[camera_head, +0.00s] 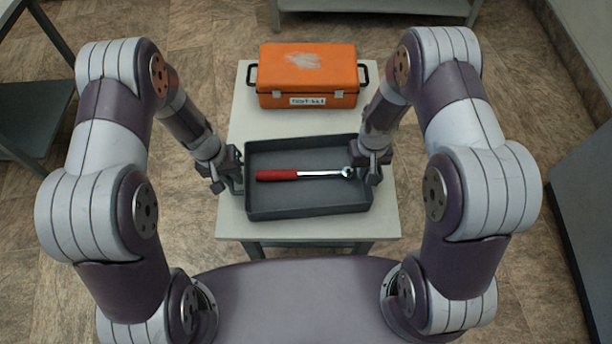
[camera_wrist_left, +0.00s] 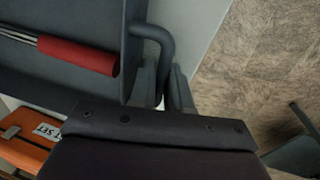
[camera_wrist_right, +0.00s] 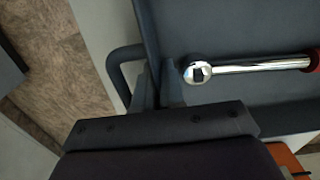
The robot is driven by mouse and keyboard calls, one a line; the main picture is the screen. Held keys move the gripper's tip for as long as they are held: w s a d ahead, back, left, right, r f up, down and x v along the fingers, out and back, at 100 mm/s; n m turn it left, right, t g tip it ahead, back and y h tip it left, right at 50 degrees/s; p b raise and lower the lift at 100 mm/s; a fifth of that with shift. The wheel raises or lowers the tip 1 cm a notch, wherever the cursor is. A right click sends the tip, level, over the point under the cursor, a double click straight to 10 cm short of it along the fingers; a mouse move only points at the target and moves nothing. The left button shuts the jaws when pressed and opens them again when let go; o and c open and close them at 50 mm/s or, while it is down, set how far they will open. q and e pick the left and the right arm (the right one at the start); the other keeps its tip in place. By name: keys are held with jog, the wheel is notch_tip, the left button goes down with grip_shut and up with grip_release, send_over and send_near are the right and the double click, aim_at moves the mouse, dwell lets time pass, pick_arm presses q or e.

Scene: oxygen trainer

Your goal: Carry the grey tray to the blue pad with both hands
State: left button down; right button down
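The grey tray (camera_head: 310,209) lies on a pale table and holds a ratchet with a red handle (camera_head: 276,175). My left gripper (camera_head: 232,180) is at the tray's left end. In the left wrist view its fingers (camera_wrist_left: 162,88) sit on either side of the tray's bar handle (camera_wrist_left: 164,50), close against it. My right gripper (camera_head: 371,168) is at the right end, by the ratchet head. In the right wrist view its fingers (camera_wrist_right: 160,90) straddle the tray's end wall, and the handle (camera_wrist_right: 115,65) shows outside them. Their contact is hidden. No blue pad is visible.
An orange case (camera_head: 308,75) stands on the table (camera_head: 235,219) just behind the tray. Dark shelving (camera_head: 25,115) is at the left, a grey cabinet (camera_head: 590,200) at the right, and a pale bench (camera_head: 375,6) at the back. Floor between them is clear.

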dwell(0.3)
